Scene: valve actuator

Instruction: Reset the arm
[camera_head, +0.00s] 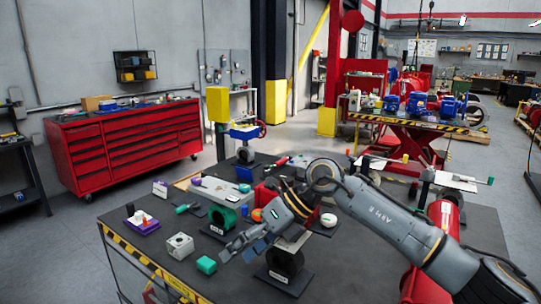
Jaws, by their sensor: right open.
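My right arm comes in from the right across the dark workbench (345,270). Its gripper (238,250) is open, with nothing seen between its fingers. A dark valve on a flat base (283,272) stands to the right of the fingers, partly hidden by my wrist. My left gripper is not in view.
A grey metal block (179,245), a purple tray with small parts (141,222) and a green valve (222,217) stand on the bench left of my gripper. A white round cap (328,220) is behind my arm. A red tool cabinet (125,142) stands back left.

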